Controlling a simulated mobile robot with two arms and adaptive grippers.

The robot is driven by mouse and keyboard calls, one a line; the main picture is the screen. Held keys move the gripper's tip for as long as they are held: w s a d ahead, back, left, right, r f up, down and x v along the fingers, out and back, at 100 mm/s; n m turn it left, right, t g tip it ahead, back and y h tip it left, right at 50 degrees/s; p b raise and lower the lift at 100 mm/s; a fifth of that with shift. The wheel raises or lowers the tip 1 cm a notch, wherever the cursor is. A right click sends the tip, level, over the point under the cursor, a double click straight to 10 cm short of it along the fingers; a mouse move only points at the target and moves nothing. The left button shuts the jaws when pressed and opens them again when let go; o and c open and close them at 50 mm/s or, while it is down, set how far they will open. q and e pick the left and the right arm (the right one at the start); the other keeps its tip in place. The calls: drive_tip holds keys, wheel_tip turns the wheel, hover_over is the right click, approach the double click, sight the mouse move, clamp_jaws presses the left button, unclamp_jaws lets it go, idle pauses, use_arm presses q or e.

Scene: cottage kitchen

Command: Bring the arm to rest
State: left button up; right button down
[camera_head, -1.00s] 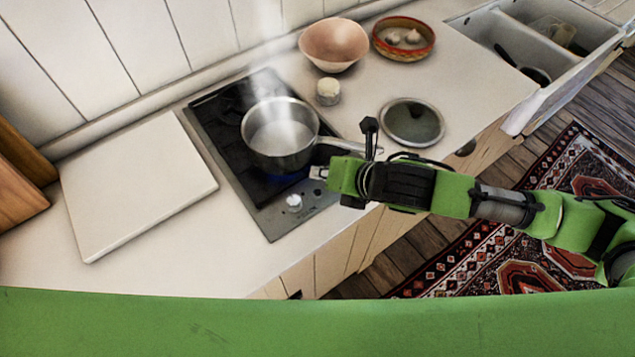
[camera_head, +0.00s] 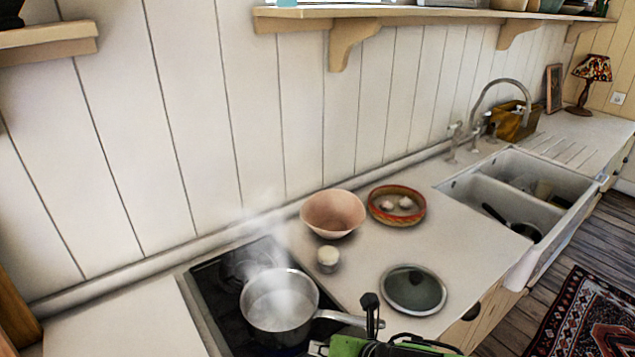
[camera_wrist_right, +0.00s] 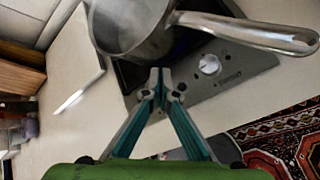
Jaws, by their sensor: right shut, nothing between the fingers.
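My right gripper (camera_head: 318,347) is at the bottom of the head view, beside the front of the hob and under the pot handle. In the right wrist view its two fingertips (camera_wrist_right: 161,76) meet, shut and empty, over the hob's front panel. The hob knob (camera_wrist_right: 209,64) is to the right of the tips, apart from them. The steaming saucepan (camera_head: 279,300) stands on the black hob (camera_head: 212,310); its handle (camera_wrist_right: 250,32) runs above the knob in the wrist view. Most of my right arm is below the head view's edge. My left gripper is not in view.
A glass lid (camera_head: 414,290), a small jar (camera_head: 328,259), a pink bowl (camera_head: 333,213) and a basket with garlic (camera_head: 397,205) are on the counter right of the hob. A double sink (camera_head: 515,195) is farther right. A patterned rug (camera_head: 585,325) covers the floor.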

drive_tip(key=s+a+r+m, duration=0.2)
drive_tip(key=s+a+m, duration=0.15)
drive_tip(key=m, duration=0.55)
drive_tip(key=s+d+f+m+g+h, duration=0.1)
drive_tip(key=s+d+f+m+h, duration=0.1)
drive_tip(key=s+d+f+m, duration=0.45)
drive_tip(key=s+d+f+m+g+h, duration=0.15)
drive_tip(key=s+d+m, duration=0.25)
drive_tip(key=d+m, duration=0.55)
drive_tip(key=s+d+f+m+g+h, duration=0.1)
drive_tip(key=s+d+f+m+h, duration=0.15)
drive_tip(key=s+d+m, duration=0.4)
wheel_tip(320, 180, down, 31)
drive_tip(key=m+g+b, duration=0.1)
drive_tip(key=m+b, duration=0.1)
drive_tip(key=b, duration=0.2)
drive_tip(key=s+d+f+g+b, duration=0.1)
drive_tip(key=s+d+f+b, duration=0.2)
drive_tip(key=s+f, duration=1.5)
drive_tip(key=shift+d+f+n, duration=0.35)
drive_tip(key=shift+d+f, duration=0.15)
drive_tip(key=shift+f, duration=0.3)
